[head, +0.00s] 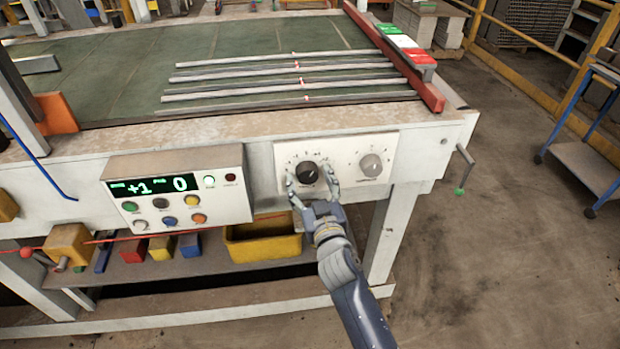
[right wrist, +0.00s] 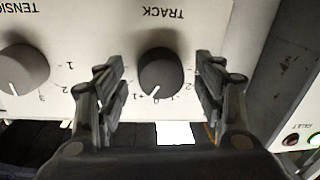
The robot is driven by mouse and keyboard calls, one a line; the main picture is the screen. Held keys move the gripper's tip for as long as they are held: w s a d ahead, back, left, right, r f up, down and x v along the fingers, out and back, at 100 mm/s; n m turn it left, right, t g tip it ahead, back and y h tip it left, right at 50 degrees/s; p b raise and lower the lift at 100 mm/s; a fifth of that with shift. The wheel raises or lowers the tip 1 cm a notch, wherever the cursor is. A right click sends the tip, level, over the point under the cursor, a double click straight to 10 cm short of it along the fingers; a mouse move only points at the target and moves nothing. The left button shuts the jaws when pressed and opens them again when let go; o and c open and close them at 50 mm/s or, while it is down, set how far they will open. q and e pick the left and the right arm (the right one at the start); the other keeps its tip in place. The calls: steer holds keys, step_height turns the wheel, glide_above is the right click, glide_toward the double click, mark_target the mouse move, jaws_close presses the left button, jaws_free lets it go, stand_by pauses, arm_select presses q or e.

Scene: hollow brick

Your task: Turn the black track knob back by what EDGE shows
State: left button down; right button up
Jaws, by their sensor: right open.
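The black track knob (head: 307,172) is on a white panel (head: 283,152) on the bench front. In the right wrist view the knob (right wrist: 160,70) appears under the upside-down word TRACK, its white pointer line near the 0 and +1 marks; the exact reading is hard to tell. My right gripper (head: 309,177) is open, with one finger on each side of the knob. In the right wrist view gaps show between the fingers (right wrist: 158,62) and the knob. My left gripper is not in view.
A grey tension knob (head: 371,165) sits right of the black knob, with a crank handle (head: 463,168) farther right. The control box (head: 180,215) with coloured buttons is to the left. A yellow bin (head: 262,243) stands on the shelf below.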

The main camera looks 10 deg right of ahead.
steer(key=shift+w, duration=0.45)
steer(key=shift+c, duration=0.3)
steer(key=c, duration=1)
steer(key=shift+r+n, duration=0.1)
steer(key=shift+n, duration=0.3)
steer(key=shift+n+p, duration=0.55)
steer(key=shift+n, duration=0.25)
steer(key=shift+n+p, duration=0.45)
steer(key=shift+n, duration=1.15)
